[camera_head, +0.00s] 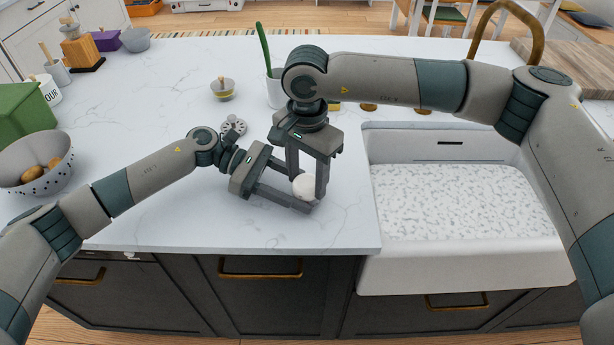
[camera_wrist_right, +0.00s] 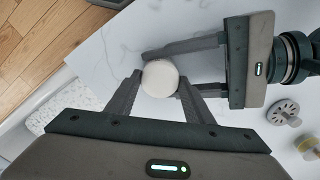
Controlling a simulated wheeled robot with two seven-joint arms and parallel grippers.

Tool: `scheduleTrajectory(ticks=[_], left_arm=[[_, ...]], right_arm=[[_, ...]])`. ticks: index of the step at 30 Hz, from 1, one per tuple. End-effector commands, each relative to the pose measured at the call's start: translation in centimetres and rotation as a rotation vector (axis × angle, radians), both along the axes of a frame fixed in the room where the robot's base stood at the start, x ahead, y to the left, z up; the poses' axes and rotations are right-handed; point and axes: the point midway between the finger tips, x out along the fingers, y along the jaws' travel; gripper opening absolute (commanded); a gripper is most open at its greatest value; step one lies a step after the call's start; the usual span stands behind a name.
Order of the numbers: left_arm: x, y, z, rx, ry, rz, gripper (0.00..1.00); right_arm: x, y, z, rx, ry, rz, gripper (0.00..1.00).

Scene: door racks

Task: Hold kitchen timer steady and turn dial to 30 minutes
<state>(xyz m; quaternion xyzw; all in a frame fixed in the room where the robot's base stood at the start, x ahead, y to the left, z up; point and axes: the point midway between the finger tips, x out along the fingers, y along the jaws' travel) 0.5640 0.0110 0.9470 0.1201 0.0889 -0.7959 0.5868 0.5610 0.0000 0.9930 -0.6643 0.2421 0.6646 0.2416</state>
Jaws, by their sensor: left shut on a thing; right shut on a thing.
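The kitchen timer looks like a small white round thing (camera_head: 305,187) near the front of the marble counter, left of the sink; its round white face also shows in the right wrist view (camera_wrist_right: 160,78). No markings or dial reading can be made out. My left gripper (camera_head: 308,196) reaches in from the left, low over the counter, and is shut on the timer's sides. My right gripper (camera_head: 307,184) comes from above and is shut on the timer too; in the right wrist view its fingertips (camera_wrist_right: 160,86) sit on either side of the white face. The fingers hide part of the timer.
The white sink (camera_head: 460,265) lies right of the timer. A grey colander (camera_head: 35,170) with potatoes stands at the left. Behind my grippers are a grey knobbed item (camera_head: 233,125), a small bowl (camera_head: 222,91) and a white pot (camera_head: 275,92). The front counter edge is close.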

Motion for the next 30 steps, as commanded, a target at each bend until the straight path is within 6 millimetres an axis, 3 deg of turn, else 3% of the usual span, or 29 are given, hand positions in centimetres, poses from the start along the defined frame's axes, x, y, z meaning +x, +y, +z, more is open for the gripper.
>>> scheduleTrajectory(ticks=[6, 7, 9, 30], left_arm=[[0.03, -0.01, 0.04, 0.0, 0.0, 0.001, 0.35], [0.03, -0.01, 0.04, 0.0, 0.0, 0.001, 0.35], [0.03, -0.01, 0.04, 0.0, 0.0, 0.001, 0.35], [0.01, -0.02, 0.05, -0.001, -0.001, 0.0, 0.35]], right_arm=[[-0.01, 0.03, 0.02, 0.001, 0.0, 0.001, 0.25], [-0.01, 0.03, 0.02, 0.001, 0.0, 0.001, 0.52], [-0.01, 0.03, 0.02, 0.001, 0.0, 0.002, 0.67], [0.02, -0.02, 0.0, -0.001, -0.001, 0.073, 0.67]])
